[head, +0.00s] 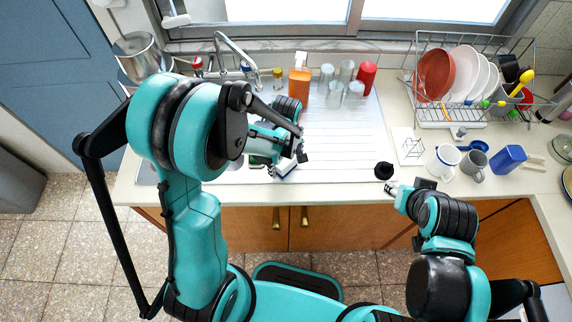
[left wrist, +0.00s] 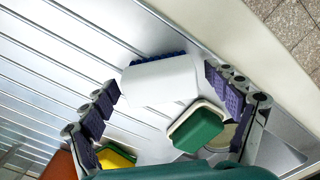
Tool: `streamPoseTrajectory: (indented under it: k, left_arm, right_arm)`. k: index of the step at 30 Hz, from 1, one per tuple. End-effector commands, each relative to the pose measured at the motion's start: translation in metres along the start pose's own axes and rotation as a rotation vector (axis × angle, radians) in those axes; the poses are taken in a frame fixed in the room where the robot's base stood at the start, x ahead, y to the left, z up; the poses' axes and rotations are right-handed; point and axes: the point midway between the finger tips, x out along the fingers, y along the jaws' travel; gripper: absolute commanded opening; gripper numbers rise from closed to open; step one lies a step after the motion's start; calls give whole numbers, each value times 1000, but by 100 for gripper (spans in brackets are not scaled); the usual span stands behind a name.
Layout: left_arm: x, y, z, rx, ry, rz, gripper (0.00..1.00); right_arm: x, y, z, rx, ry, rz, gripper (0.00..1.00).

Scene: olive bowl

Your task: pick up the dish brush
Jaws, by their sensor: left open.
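The dish brush appears to be the white block with blue bristles (left wrist: 160,82) in the left wrist view. It lies on the ribbed metal drainboard, bristles along its far edge. In the head view it is a small white and blue shape (head: 287,168), partly hidden by my left gripper (head: 285,158). The left gripper's purple-padded fingers (left wrist: 162,88) are open, one on each side of the brush, with gaps visible. My right gripper (head: 391,189) is near the counter's front edge, far right of the brush; its jaws are too small to read.
A green and white sponge (left wrist: 196,128) lies close to the brush, near the right finger; a yellow one (left wrist: 116,158) is by the left finger. Bottles and glasses (head: 346,72) stand behind. A black object (head: 384,170) is near my right gripper. A dish rack (head: 470,85) stands right.

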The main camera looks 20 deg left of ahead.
Motion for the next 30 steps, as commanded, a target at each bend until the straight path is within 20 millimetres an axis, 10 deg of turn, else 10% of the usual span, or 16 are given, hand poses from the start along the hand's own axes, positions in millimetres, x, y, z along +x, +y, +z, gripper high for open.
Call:
streamPoseTrajectory:
  k: [2, 8, 20, 30]
  left_arm:
    - [0, 0, 0, 0, 0, 0, 85]
    - [-1, 0, 0, 0, 0, 0, 33]
    - [-5, 0, 0, 0, 0, 0, 28]
    - [-52, 4, 14, 7, -1, 0, 28]
  right_arm:
    - [0, 0, 0, 0, 0, 0, 40]
    - [0, 0, 0, 0, 0, 0, 40]
    - [-1, 0, -1, 0, 0, 0, 40]
    - [-14, 0, -10, 0, 0, 0, 40]
